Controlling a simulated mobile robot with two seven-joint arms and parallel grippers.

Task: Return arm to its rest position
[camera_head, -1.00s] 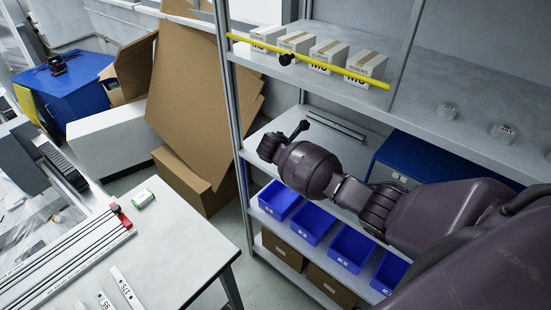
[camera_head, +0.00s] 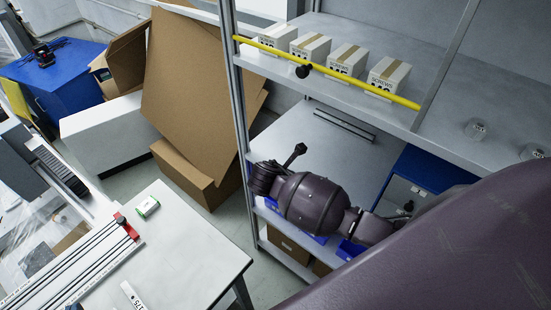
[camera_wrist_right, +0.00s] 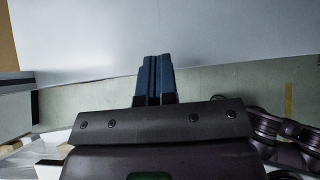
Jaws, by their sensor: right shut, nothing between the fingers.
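My right arm (camera_head: 315,203) reaches in from the lower right in the head view, in front of the shelf rack. It is dark purple, and its far end is near the rack's left post. The fingers of my right gripper cannot be made out in the head view. In the right wrist view my right gripper (camera_wrist_right: 155,62) shows blue fingers pressed together, with nothing between them. A pale surface fills the top of that view beyond the fingertips, with greenish floor below it. My left gripper is not in view.
The metal shelf rack (camera_head: 237,100) has a yellow bar (camera_head: 330,73) along its upper shelf, with several white boxes behind it. Blue bins sit lower, partly hidden by my arm. A white table (camera_head: 185,240) stands at lower left. Cardboard (camera_head: 195,90) leans behind it.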

